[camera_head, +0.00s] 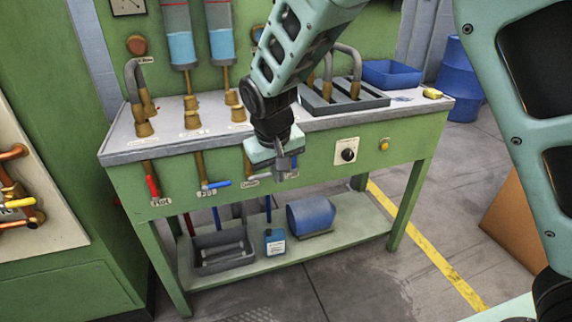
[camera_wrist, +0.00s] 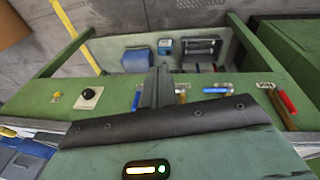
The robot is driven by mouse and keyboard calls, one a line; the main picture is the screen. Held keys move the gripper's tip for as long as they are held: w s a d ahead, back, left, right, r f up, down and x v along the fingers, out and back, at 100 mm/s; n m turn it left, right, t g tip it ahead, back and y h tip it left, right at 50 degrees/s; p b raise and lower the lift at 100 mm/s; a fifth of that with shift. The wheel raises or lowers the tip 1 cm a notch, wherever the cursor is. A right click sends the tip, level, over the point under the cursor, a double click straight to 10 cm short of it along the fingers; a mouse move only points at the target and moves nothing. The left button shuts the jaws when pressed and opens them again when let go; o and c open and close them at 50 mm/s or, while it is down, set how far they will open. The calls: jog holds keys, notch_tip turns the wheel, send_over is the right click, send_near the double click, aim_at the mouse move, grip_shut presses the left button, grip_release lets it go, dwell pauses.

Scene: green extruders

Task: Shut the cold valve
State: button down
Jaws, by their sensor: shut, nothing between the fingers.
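Several valves hang under the front edge of the green workbench. The likely cold valve has a blue handle (camera_head: 216,185) set crosswise to its brass pipe; its small label is too blurred to read surely. It also shows in the wrist view as a blue handle (camera_wrist: 217,90). To its left in the head view is a red handle (camera_head: 152,186) labelled Hot, in line with its pipe. To its right is a white handle (camera_head: 257,177). My gripper (camera_head: 284,167) is shut and empty, in front of the bench, right of these handles. Its closed fingers (camera_wrist: 157,84) partly cover the bench front.
A black knob (camera_head: 348,155) and a yellow button (camera_head: 384,145) sit on the bench front at right. The lower shelf (camera_head: 340,234) holds a grey tray, a blue bottle and a blue rounded object. Bent brass pipes stand on the benchtop. Floor in front is clear.

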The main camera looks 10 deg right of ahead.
aim_at(294, 160)
jog(key=w+a+t+h+b, duration=0.1)
jog(key=w+t+h+b, duration=0.1)
jog(key=w, duration=1)
jog(key=shift+w+f+t+h, duration=0.25)
jog(key=shift+t+h, duration=0.25)
jog(key=shift+t, duration=0.4)
jog(key=shift+f, duration=0.15)
jog(key=w+d+f, duration=0.6)
jog(key=d+f, duration=0.1)
jog(key=f, duration=0.1)
jog(key=shift+p, duration=0.3)
jog(key=shift+d+r, duration=0.1)
